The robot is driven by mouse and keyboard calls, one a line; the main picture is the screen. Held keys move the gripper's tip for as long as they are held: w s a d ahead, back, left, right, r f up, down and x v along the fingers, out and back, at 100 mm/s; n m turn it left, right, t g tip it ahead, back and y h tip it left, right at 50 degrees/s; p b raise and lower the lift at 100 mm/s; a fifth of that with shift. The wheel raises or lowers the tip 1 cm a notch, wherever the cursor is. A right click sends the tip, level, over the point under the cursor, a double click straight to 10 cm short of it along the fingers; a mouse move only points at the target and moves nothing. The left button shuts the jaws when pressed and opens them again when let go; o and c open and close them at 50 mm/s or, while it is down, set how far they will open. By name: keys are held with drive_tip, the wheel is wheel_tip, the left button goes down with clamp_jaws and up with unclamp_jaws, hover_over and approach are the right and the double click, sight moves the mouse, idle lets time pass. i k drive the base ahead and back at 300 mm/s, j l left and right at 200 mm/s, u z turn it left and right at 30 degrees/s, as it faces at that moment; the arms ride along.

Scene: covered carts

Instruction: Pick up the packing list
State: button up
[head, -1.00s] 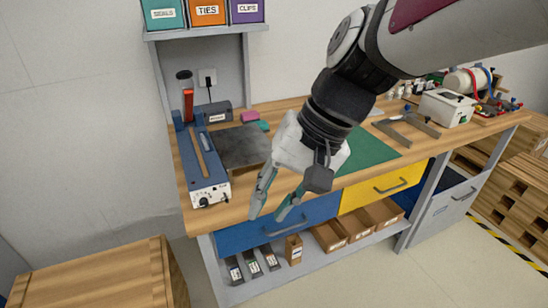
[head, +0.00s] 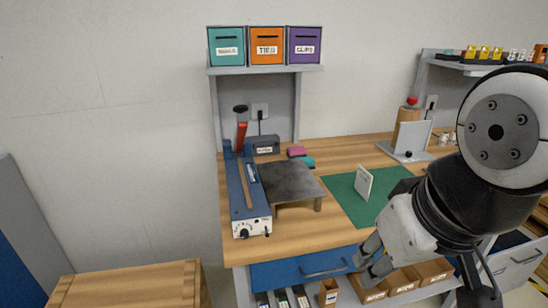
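A small white upright card or holder (head: 363,183) stands on the green mat (head: 340,186) on the workbench. No writing on it is readable, so I cannot tell whether it is the packing list. My gripper (head: 364,268) is at the lower right, in front of the bench's front edge and over the blue drawer in the picture. Its two fingers are apart with nothing visible between them. My arm hides part of the bench's right side.
A blue sealer (head: 244,190) and a dark raised plate (head: 288,184) stand on the bench's left. Teal, orange and purple bins (head: 266,46) sit on the shelf above. A grey stand (head: 407,146) is at the back. A wooden crate (head: 130,285) is at the lower left.

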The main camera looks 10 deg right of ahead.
sight(364, 179)
drive_tip(key=i+l, duration=0.15)
drive_tip(key=l, duration=0.25)
drive_tip(key=i+l, duration=0.15)
drive_tip(key=l, duration=0.2)
drive_tip(key=i+l, duration=0.1)
drive_tip(key=l, duration=0.3)
drive_tip(key=i+l, duration=0.15)
drive_tip(key=l, duration=0.2)
drive_tip(key=u, duration=0.05)
